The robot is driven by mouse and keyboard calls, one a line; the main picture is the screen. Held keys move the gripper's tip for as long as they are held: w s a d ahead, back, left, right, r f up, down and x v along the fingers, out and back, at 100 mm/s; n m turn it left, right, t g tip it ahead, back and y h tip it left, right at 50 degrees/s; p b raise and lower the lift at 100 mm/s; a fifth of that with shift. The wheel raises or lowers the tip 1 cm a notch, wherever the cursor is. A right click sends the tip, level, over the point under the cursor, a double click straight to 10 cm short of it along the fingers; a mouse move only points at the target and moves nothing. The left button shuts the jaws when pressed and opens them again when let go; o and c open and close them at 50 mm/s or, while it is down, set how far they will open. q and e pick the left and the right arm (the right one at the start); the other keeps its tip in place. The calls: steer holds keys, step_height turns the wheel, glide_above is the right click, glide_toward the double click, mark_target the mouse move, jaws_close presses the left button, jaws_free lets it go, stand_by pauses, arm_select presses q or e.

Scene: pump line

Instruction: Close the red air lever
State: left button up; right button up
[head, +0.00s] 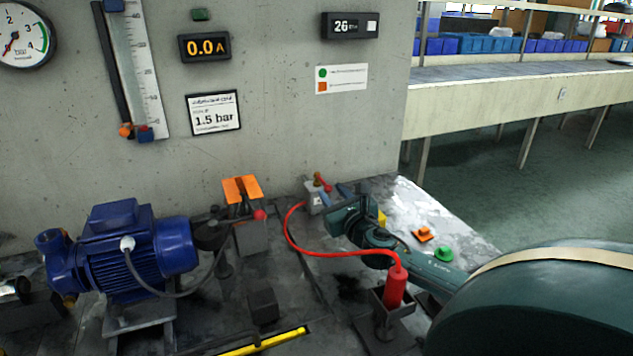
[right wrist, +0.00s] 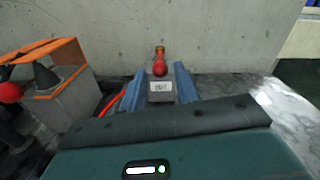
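The red air lever (head: 322,182) stands on a small grey valve block (head: 315,198) near the wall in the head view. In the right wrist view the lever's round red knob (right wrist: 160,70) points toward the camera, above the block's white label. My right gripper (head: 333,194) is at the block. In the right wrist view its two blue fingers (right wrist: 160,78) are apart, one on each side of the knob and block in the picture. I see no grip on the lever; the exact depth gap is unclear. My left gripper is not in view.
A red hose (head: 287,232) loops beside my right gripper to a red cylinder (head: 395,288). An orange-topped box (head: 242,190) with a red knob and a blue pump (head: 135,250) stand left. Orange (head: 423,234) and green (head: 443,254) buttons lie right. The concrete wall (head: 280,130) is close behind.

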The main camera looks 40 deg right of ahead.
mark_target(323, 181)
steer(key=shift+x, duration=3.15)
jaws_close()
